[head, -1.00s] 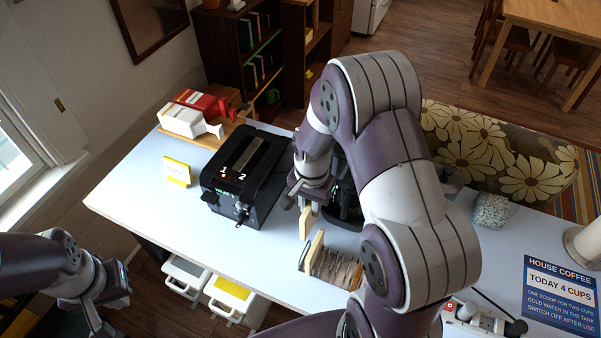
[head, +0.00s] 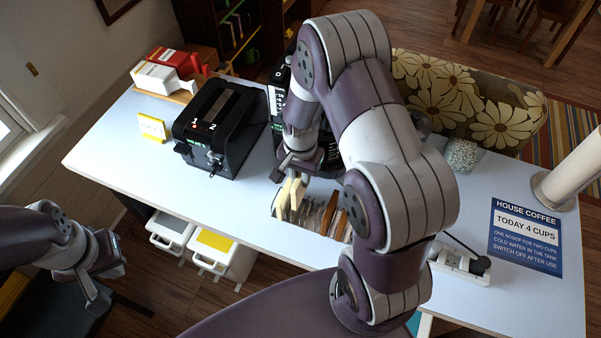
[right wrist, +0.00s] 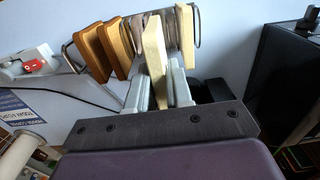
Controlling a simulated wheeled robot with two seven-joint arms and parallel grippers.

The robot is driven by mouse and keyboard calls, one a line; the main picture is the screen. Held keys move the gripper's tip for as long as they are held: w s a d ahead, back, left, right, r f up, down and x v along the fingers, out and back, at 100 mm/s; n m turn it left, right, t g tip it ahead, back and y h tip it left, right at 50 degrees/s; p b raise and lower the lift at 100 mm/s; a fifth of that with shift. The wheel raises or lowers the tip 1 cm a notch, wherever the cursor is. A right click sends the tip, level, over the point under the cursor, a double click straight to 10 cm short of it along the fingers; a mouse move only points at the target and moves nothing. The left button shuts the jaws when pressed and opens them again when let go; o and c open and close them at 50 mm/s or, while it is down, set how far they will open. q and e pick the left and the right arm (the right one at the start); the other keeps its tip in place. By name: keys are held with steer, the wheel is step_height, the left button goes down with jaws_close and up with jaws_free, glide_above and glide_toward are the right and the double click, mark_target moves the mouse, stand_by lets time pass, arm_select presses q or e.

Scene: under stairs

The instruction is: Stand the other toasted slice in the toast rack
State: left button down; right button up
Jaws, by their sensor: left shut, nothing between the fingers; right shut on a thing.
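The toast rack (head: 312,212) is a wire rack on the counter, and its wires also show in the right wrist view (right wrist: 197,28). My right gripper (head: 293,172) is shut on a pale slice (right wrist: 153,45), which stands upright at the rack among the wires. I cannot tell whether it touches the rack's bottom. Another pale slice (right wrist: 183,36) stands beside it at the rack's end. Several browner slices (right wrist: 92,54) stand toward the other end, also in the head view (head: 340,222). My left gripper (head: 90,288) is shut and empty, off the counter's left front edge.
The black toaster (head: 218,128) stands left of the rack, with a dark appliance (head: 278,95) behind my right arm. A coffee sign (head: 526,236) lies at right. The left front counter is clear.

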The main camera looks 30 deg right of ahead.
step_height(320, 180, down, 8)
steer(key=b, duration=0.5)
steer(key=shift+w+f, duration=0.1)
steer(key=shift+f, duration=0.05)
steer(key=shift+w+f+b, duration=0.1)
steer(key=shift+f+b, duration=0.45)
steer(key=shift+f, duration=0.1)
steer(key=o, duration=1.3)
steer(key=shift+o, duration=0.2)
step_height(320, 180, up, 8)
steer(key=p, duration=0.7)
steer(key=shift+r, duration=0.2)
steer(key=shift+f, duration=0.15)
